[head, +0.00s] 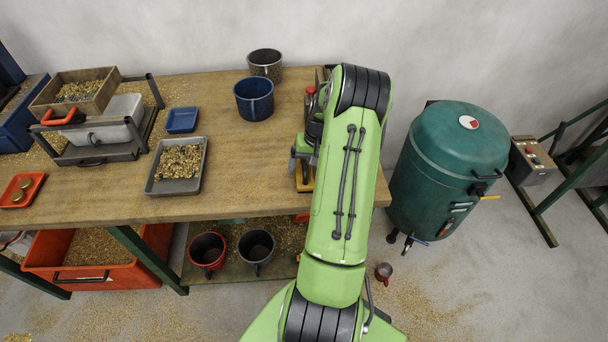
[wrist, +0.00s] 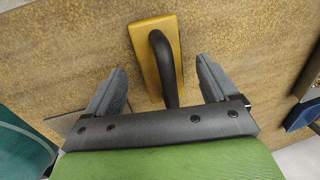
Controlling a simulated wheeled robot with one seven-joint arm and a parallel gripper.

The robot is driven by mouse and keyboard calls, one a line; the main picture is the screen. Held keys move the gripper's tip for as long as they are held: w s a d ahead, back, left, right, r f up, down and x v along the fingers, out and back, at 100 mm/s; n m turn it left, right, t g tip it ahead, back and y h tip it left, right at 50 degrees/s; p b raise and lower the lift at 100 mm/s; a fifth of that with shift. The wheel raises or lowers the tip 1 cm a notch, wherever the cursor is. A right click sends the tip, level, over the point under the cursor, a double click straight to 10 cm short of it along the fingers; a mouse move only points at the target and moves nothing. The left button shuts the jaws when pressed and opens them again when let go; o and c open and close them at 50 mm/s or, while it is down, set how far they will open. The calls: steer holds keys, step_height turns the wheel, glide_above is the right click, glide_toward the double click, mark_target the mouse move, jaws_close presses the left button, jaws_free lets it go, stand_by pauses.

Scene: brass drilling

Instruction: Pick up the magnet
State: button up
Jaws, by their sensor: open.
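The magnet seems to be a yellow block (wrist: 168,58) with a black arched handle (wrist: 160,45), lying on the worktable in the wrist view. My gripper (wrist: 161,72) is open, with one grey finger on each side of the handle in the picture. The fingers do not touch it; how far above it they are, I cannot tell. In the head view a strip of the yellow block (head: 304,182) shows beside my green arm, which hides most of it and most of my gripper.
On the worktable (head: 235,195) stand a grey tray (head: 178,188) of brass chips, a small blue tray (head: 182,120), a blue cup (head: 254,98) and a dark cup (head: 265,64). A green tank (head: 445,165) stands right of the table. The table's middle is clear.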

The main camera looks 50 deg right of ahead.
steer(key=shift+w+a+f, duration=0.1)
steer(key=shift+w+f, duration=0.1)
steer(key=shift+f, duration=0.9)
steer(key=shift+r, duration=0.15)
steer(key=c, duration=1.5)
